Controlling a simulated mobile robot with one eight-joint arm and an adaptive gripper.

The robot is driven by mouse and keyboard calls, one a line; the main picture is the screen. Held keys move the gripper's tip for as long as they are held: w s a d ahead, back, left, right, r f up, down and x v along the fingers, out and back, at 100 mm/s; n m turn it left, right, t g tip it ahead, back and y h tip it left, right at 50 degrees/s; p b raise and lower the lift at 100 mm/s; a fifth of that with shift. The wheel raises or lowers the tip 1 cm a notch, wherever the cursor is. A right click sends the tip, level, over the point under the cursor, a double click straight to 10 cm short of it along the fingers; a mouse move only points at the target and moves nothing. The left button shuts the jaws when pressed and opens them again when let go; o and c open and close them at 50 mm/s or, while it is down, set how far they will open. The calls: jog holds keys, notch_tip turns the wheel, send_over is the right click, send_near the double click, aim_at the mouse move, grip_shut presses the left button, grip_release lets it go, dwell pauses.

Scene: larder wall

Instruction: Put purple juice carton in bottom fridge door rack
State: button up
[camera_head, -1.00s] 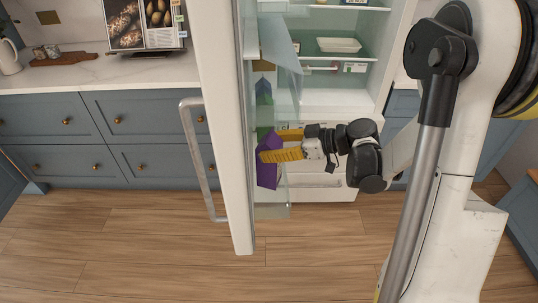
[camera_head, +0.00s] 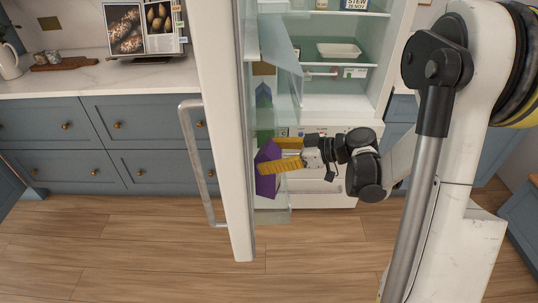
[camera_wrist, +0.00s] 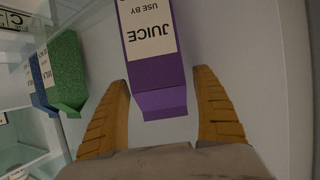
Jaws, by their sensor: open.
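The purple juice carton (camera_head: 267,172) is at the bottom of the open fridge door, at the rack's level. In the wrist view the carton (camera_wrist: 156,75) shows its white "JUICE USE BY" label and lies between the yellow fingers, with a gap on each side. My gripper (camera_head: 280,155) is open around the carton; in the wrist view its fingers (camera_wrist: 162,108) stand apart. The bottom fridge door rack (camera_head: 277,215) is clear and partly hidden by the carton and the gripper. I cannot tell from these views whether the carton rests on the rack floor.
A green carton (camera_wrist: 66,75) and a blue carton (camera_wrist: 42,92) stand beside the purple one in the wrist view. The fridge door (camera_head: 228,130) stands open, with a long handle (camera_head: 197,160). Fridge shelves hold a white tray (camera_head: 338,49). The wooden floor is clear.

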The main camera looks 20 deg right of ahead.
jog(key=p+v, duration=0.3)
jog(key=v, duration=0.8)
jog(key=s+a+r+m+h, duration=0.2)
jog(key=s+a+m+h, duration=0.2)
jog(key=s, duration=0.3)
jog(key=s+a+r+m+g+h, duration=0.1)
jog(key=s+a+r+m+h, duration=0.2)
jog(key=s+m+h, duration=0.3)
jog(key=shift+s+a+r+m+h, duration=0.15)
jog(key=shift+s+a+m+h, duration=0.2)
jog(key=shift+a, duration=0.3)
